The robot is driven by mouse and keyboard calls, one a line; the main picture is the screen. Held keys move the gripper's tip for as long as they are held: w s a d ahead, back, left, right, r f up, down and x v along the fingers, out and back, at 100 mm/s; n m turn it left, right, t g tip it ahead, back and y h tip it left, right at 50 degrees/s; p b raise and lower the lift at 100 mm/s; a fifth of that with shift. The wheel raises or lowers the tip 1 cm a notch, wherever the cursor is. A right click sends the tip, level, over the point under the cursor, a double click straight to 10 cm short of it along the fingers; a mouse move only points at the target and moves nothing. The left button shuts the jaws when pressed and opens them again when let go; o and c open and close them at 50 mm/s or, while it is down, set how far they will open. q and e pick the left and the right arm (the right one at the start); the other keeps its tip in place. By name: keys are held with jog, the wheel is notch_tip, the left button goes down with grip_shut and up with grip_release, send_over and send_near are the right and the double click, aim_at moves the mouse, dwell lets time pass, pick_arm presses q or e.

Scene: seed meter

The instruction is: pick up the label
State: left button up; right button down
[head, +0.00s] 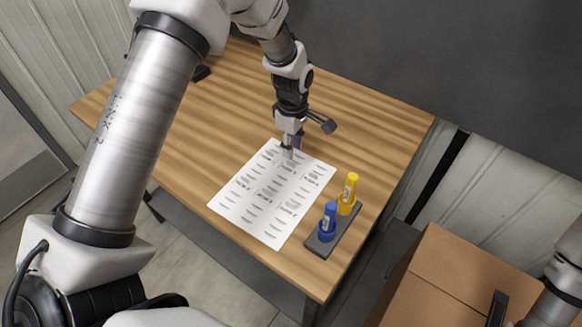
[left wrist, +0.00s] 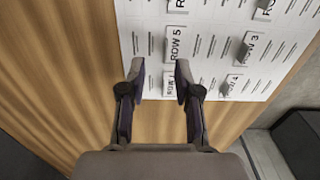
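A white printed sheet (head: 247,213) lies on the wooden table. It carries several small labels; in the left wrist view these include a ROW 5 label (left wrist: 173,45), a ROW 3 label (left wrist: 250,48) and a ROW 4 label (left wrist: 232,84). Another row label (left wrist: 169,84), its number hard to read, shows between my fingertips. My left gripper (head: 288,152) points down over the far edge of the sheet. In the left wrist view the gripper (left wrist: 161,84) is open, with nothing held. I cannot tell its height above the label. My right gripper is not clearly visible.
A dark tray (head: 321,247) on the table's right side holds a blue marker-like tube (head: 328,220) and a yellow one (head: 348,192). A cardboard box (head: 455,265) stands right of the table. The table left of the sheet is clear.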

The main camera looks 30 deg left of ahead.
aim_at(291, 163)
pick_arm(q)
jog(key=f+p, duration=0.1)
jog(key=f, duration=0.1)
jog(key=s+f+p, duration=0.1)
jog(key=f, duration=0.1)
jog(key=shift+f, duration=0.3)
jog(key=shift+w+a+f, duration=0.1)
jog(key=shift+f, duration=0.15)
jog(key=c, duration=0.6)
jog(key=shift+r, duration=0.1)
grip_shut()
jog(key=shift+r, duration=0.1)
